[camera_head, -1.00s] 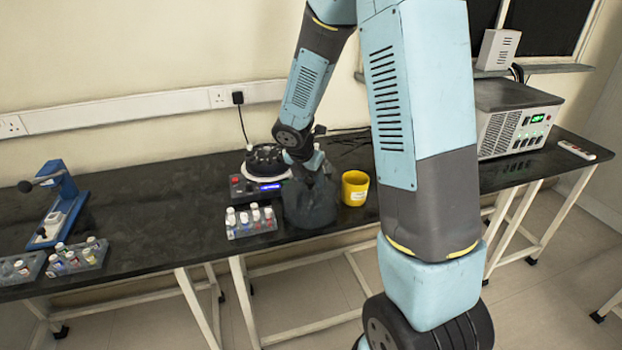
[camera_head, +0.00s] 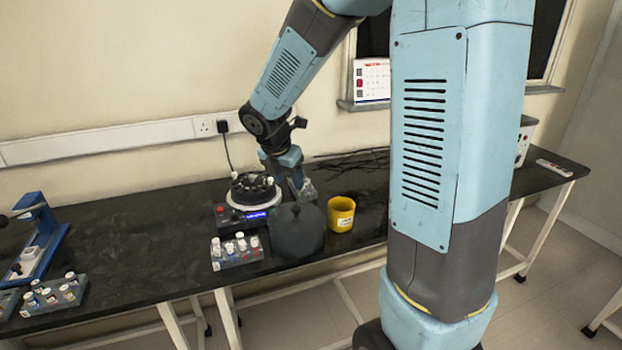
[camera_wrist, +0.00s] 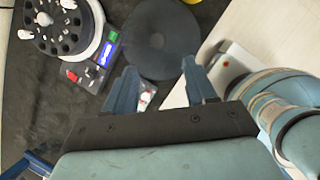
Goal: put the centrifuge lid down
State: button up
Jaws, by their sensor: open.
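The centrifuge lid (camera_head: 298,232) is a dark grey round disc with a small knob. It lies on the black bench near the front edge, and it also shows in the wrist view (camera_wrist: 160,42). The centrifuge (camera_head: 254,194), with a black rotor and a lit blue display, stands behind it to the left with its rotor uncovered. My gripper (camera_head: 302,192) is behind and above the lid in the head view, apart from it. In the wrist view my gripper (camera_wrist: 163,80) has its two fingers spread with nothing held between them.
A yellow cup (camera_head: 341,214) stands just right of the lid. A rack of small vials (camera_head: 237,250) stands just left of it. A second vial rack (camera_head: 52,293) and a blue press-like device (camera_head: 38,240) are at the far left. The bench between is clear.

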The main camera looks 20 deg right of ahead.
jog(key=s+d+r+m+t+y, duration=0.1)
jog(key=s+r+m, duration=0.5)
jog(key=s+m, duration=0.6)
jog(key=s+d+r+m+t+y, duration=0.1)
jog(key=s+d+r+m+y, duration=0.1)
jog(key=s+r+m, duration=0.5)
jog(key=shift+s+d+r+m, duration=0.35)
jog(key=shift+s+m, duration=2.2)
jog(key=shift+m, duration=0.95)
